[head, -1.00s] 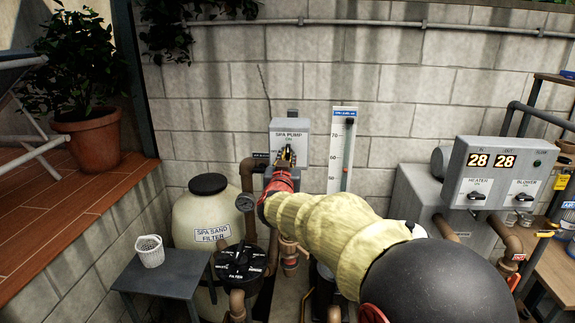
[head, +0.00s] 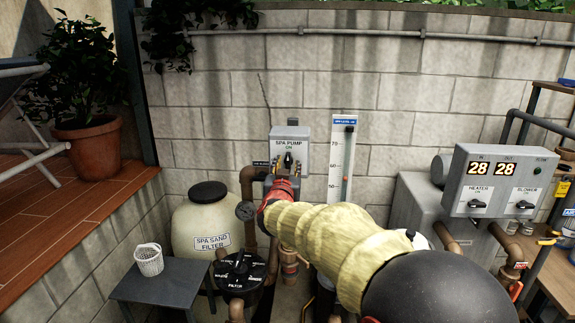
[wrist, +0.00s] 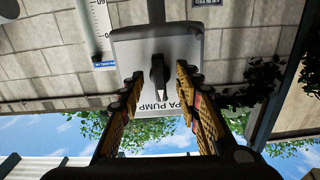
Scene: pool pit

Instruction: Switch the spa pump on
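The spa pump switch box (head: 303,139) is grey and fixed to the block wall, labelled SPA PUMP with ON below. Its black knob (head: 288,159) stands upright, its tip toward the ON mark. In the inverted wrist view the knob (wrist: 158,78) has its narrow end toward the SPA PUMP lettering. My gripper (wrist: 160,72) is open, with one finger on each side of the knob and visible gaps between. In the head view my arm hides the lower part of the box.
The heater and blower panel (head: 507,170) stands at the right, both knobs turned sideways. A sand filter (head: 190,215), a black valve (head: 240,270) and a small table (head: 165,288) with a white basket (head: 149,260) are at lower left. Pipes surround my arm.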

